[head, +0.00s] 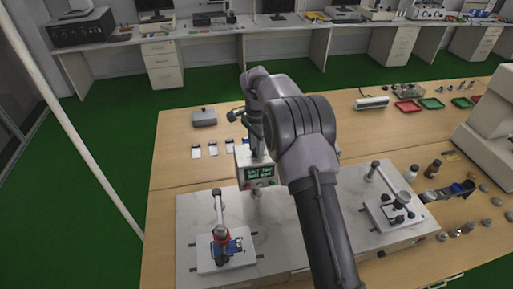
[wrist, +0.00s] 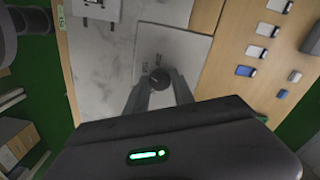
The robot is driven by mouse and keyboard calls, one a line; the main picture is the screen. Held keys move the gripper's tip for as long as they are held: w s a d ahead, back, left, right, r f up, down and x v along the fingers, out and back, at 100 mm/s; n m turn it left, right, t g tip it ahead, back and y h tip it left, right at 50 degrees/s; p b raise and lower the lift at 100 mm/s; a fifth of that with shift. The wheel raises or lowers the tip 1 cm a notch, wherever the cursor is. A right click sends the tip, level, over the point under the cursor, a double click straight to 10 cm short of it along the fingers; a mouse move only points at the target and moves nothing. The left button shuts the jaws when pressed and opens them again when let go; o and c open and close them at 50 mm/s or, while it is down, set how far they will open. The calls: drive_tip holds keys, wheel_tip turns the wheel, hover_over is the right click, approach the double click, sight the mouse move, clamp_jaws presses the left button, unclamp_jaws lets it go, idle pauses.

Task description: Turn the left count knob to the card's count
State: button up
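In the wrist view, a small dark round knob (wrist: 160,78) sits on a pale grey plate (wrist: 195,50), with tiny dark marks beside it. My gripper (wrist: 161,82) has its two fingers apart, one on each side of the knob; contact cannot be told. Whether this is the left count knob does not show. In the head view, a box with a green-lettered display (head: 260,172) stands below my wrist; its text is too small to read. My fingers are hidden or unclear there. Several small cards (head: 212,149) lie behind on the wooden table; their counts are unreadable.
Another fixture (head: 395,208) stands at the right. A grey box (head: 204,118) lies behind the cards. Dark bottles (head: 433,169) and small metal parts crowd the right side.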

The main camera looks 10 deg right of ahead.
drive_tip(key=o, duration=0.4)
drive_tip(key=shift+c, duration=0.2)
wheel_tip(320, 180, up, 17)
drive_tip(key=p, duration=0.4)
drive_tip(key=shift+r, duration=0.2)
